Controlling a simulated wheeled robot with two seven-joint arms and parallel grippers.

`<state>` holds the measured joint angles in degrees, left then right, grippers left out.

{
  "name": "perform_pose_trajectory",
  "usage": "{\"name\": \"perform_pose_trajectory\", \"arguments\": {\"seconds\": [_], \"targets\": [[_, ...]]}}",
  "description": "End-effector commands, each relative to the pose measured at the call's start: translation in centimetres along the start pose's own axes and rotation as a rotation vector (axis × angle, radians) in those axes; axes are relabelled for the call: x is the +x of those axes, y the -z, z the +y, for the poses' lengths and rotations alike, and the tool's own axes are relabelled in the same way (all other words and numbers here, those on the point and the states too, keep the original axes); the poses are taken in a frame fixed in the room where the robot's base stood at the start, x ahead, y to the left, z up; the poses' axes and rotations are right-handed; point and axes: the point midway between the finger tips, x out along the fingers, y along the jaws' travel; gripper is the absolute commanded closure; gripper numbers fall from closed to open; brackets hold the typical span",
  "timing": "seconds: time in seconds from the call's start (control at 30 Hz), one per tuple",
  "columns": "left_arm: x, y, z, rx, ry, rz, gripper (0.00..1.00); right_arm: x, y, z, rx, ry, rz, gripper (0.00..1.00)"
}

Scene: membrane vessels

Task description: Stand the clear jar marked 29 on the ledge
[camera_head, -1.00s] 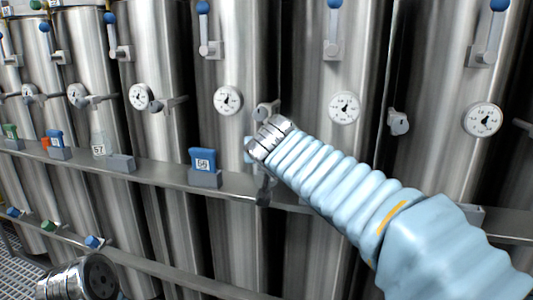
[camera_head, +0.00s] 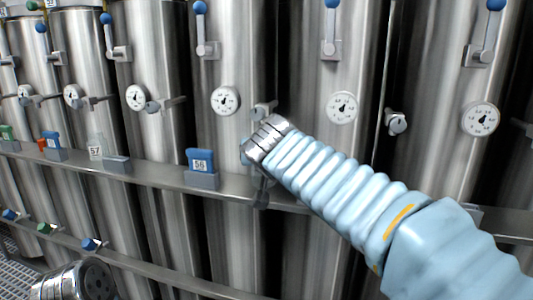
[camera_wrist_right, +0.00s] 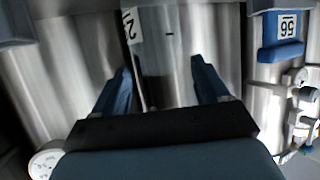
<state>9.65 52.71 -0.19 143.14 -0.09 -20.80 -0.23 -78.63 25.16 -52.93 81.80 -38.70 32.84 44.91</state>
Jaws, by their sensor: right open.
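In the right wrist view, which shows the scene upside down, the two blue fingers of my right gripper (camera_wrist_right: 163,85) are spread apart. A white label (camera_wrist_right: 132,27), partly seen and apparently reading 29, shows beyond the fingertips, toward the left finger. The clear body of its jar is hard to make out against the steel, and I cannot tell exactly how it sits. The steel ledge (camera_wrist_right: 75,6) runs along the top of that view. In the head view the ledge (camera_head: 235,184) crosses the tanks, and my right wrist hides the gripper and that jar. My left gripper is not seen.
A blue container marked 56 (camera_head: 200,160) sits in a grey holder on the ledge, left of my right wrist. A clear jar marked 57 (camera_head: 96,148) stands farther left beside an empty-looking grey holder (camera_head: 117,164). Gauges and valve handles (camera_head: 396,122) project from the tanks.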

Motion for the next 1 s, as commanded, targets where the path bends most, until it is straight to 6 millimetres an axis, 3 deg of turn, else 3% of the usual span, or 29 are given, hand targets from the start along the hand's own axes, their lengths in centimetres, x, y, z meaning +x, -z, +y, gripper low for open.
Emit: {"name": "perform_pose_trajectory", "arguments": {"seconds": [0.3,0.5,0.7,1.0], "targets": [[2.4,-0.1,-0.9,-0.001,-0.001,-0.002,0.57,-7.6,-0.4,-0.1,0.002,0.008,0.002,0.26],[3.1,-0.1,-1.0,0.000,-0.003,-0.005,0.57,-11.3,-0.3,-0.1,0.000,0.004,0.000,0.26],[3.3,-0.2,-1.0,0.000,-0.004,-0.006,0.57,-12.8,-0.1,0.0,-0.001,0.000,-0.001,0.26],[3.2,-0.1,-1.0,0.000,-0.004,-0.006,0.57,-12.9,-0.1,0.0,-0.001,-0.001,-0.001,0.26]]}}
